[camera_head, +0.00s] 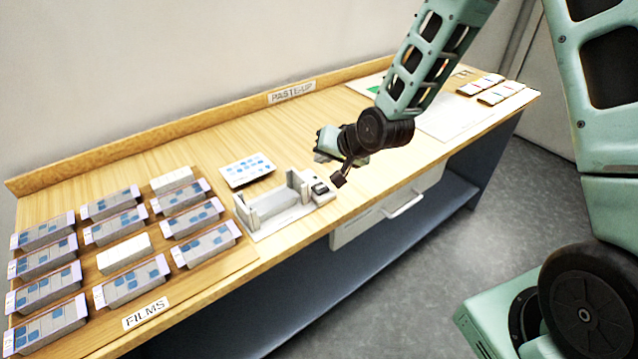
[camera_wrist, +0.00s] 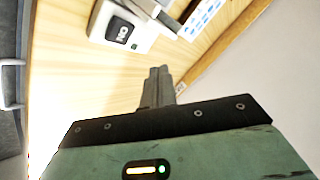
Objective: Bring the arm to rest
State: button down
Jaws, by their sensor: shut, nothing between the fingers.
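My arm reaches in from the upper right in the head view. My gripper (camera_head: 339,179) hangs above the front part of the wooden table (camera_head: 222,141), just right of a grey holder with a small dark-topped block. In the wrist view my gripper (camera_wrist: 160,74) shows its two fingers pressed together with nothing between them. The fingertips appear apart from the holder. Part of the table behind my wrist is hidden.
The grey holder (camera_head: 272,232) stands at the table's front edge, with a blue-dotted card (camera_head: 248,170) behind it. Several film boxes (camera_head: 206,218) fill the left end. A white sheet (camera_head: 455,118) and small dark-edged blocks (camera_head: 500,94) lie at the right. Bare wood lies between.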

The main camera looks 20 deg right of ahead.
jog(key=s+a+r+n+g, duration=0.2)
jog(key=s+a+r+n, duration=0.15)
jog(key=s, duration=0.35)
jog(key=s+a+r+n+g, duration=0.2)
jog(key=s+a, duration=0.2)
jog(key=s, duration=0.2)
jog(key=s+r+n+g+h, duration=0.1)
jog(key=s+r+n+g, duration=0.1)
jog(key=s, duration=0.7)
jog(key=s+r+n+g+h, duration=0.2)
jog(key=s+r+n, duration=0.1)
jog(key=s, duration=0.7)
jog(key=shift+s+d+r+n, duration=0.3)
jog(key=shift+d+n, duration=0.15)
jog(key=shift+n, duration=0.2)
jog(key=shift+w, duration=0.1)
